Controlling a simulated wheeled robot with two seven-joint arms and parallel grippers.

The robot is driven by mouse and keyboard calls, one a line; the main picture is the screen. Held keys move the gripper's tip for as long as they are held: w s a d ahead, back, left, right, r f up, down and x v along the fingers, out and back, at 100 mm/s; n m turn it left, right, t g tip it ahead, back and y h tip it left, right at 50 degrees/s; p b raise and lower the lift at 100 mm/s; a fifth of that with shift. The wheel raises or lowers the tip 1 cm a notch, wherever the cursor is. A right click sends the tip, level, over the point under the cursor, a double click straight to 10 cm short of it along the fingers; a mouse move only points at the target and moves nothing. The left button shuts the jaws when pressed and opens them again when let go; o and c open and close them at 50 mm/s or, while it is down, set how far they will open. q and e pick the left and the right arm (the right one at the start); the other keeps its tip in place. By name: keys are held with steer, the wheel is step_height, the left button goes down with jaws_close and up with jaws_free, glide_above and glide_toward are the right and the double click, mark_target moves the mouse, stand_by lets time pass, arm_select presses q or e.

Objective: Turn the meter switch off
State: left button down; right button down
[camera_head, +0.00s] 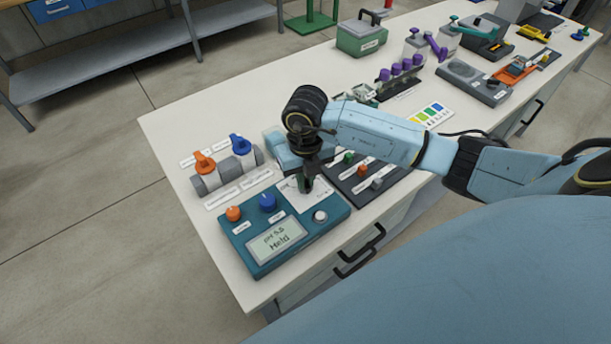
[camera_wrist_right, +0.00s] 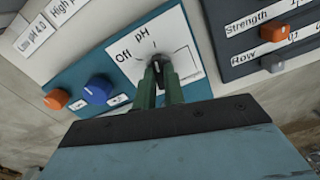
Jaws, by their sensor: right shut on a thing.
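The teal meter (camera_head: 335,220) lies at the near end of the bench in the head view. Its lit screen (camera_head: 277,241) shows a pH line with a word below. A white plate on it, marked "Off" and "pH" in the wrist view, carries the dark meter switch (camera_wrist_right: 158,66). My right gripper (camera_head: 306,186) points down at this plate. Its green fingertips (camera_wrist_right: 161,75) are shut on the switch and hide most of it, so I cannot tell its exact setting. My left gripper is not in view.
On the meter are an orange knob (camera_head: 233,213), a blue knob (camera_head: 267,201) and a pale knob (camera_head: 320,216). Orange and blue valves (camera_head: 204,162) stand behind it. A dark panel with sliders (camera_head: 376,184) lies close to the right.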

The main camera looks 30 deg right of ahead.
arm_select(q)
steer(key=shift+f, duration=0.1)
arm_select(e)
steer(key=n+b, duration=0.1)
steer(key=n, duration=0.2)
steer(key=shift+w+d, duration=0.1)
steer(key=shift+n+b, duration=0.45)
steer(key=shift+n, duration=0.45)
steer(key=n+b, duration=0.1)
steer(key=n, duration=0.2)
steer(key=shift+n+b, duration=0.3)
steer(key=shift+b, duration=0.1)
steer(key=shift+n+b, duration=0.35)
steer(key=shift+n, duration=0.35)
steer(key=shift+n+b, duration=0.4)
steer(key=shift+n, duration=0.3)
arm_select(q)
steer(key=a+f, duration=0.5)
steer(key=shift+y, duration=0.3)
arm_select(e)
steer(key=shift+n, duration=0.3)
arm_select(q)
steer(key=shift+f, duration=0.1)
arm_select(e)
steer(key=shift+r, duration=0.1)
